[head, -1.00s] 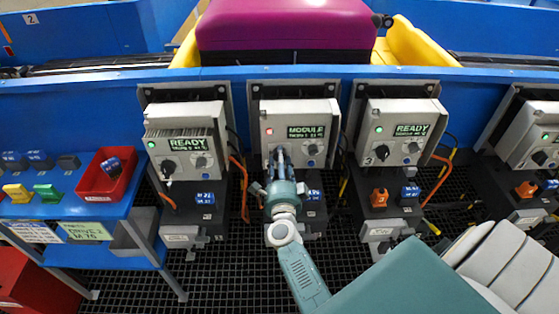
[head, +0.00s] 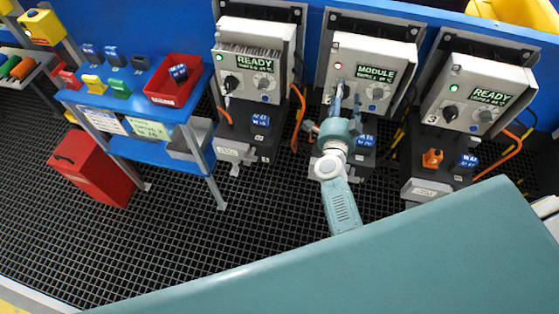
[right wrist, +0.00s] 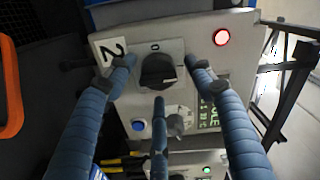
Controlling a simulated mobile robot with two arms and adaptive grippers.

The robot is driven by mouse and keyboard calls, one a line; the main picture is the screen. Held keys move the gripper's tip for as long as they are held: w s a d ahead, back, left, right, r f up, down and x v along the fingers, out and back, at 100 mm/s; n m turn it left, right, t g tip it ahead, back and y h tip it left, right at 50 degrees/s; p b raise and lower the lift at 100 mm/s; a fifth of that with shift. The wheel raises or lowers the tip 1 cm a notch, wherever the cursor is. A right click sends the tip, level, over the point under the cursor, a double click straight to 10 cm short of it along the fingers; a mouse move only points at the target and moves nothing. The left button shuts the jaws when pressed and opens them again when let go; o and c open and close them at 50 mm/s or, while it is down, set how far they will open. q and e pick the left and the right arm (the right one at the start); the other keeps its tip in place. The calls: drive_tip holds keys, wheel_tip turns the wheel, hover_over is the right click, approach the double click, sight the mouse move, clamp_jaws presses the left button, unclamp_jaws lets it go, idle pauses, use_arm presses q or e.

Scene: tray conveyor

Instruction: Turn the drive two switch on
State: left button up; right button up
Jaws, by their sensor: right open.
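The drive two box (head: 372,75) is the middle of the three grey boxes in the head view, with a red lamp and a display reading MODULE. In the right wrist view its black rotary switch (right wrist: 157,71) sits beside a "2" label, and its red lamp (right wrist: 221,37) is lit. My right gripper (head: 347,92) is at the front of this box and hides the switch in the head view. In the right wrist view its blue fingers (right wrist: 160,75) are open, spread on either side of the switch knob; I cannot tell whether they touch it. My left gripper is not in view.
Neighbouring drive boxes (head: 250,62) and (head: 478,92) show READY and green lamps. A blue bench (head: 150,105) at left holds coloured blocks and a red bin (head: 173,80). A red toolbox (head: 92,168) stands on the grated floor. Orange cables hang between the boxes.

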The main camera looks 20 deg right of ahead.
drive_tip(key=n+p, duration=0.1)
drive_tip(key=n, duration=0.6)
drive_tip(key=shift+a+r, duration=0.1)
drive_tip(key=shift+r, duration=0.05)
drive_tip(key=n, duration=0.6)
drive_tip(key=shift+w+a+n, duration=0.1)
drive_tip(key=shift+n, duration=0.2)
drive_tip(key=v, duration=1.1)
drive_tip(key=w+a+r+n+t+y, duration=0.25)
drive_tip(key=a+n+y, duration=0.45)
drive_tip(key=a+y, duration=0.45)
drive_tip(key=s+a+f+n+g+y, duration=0.2)
drive_tip(key=s+a+f+n+g, duration=0.1)
drive_tip(key=s+a+f+g, duration=0.2)
drive_tip(key=shift+s+a+f+n+g, duration=0.15)
drive_tip(key=shift+s+a+n+g, duration=0.15)
drive_tip(key=shift+s+a+g, duration=1.55)
drive_tip(key=shift+s+d+t+y, duration=0.25)
drive_tip(key=shift+s+t, duration=0.15)
drive_tip(key=shift+t, duration=0.3)
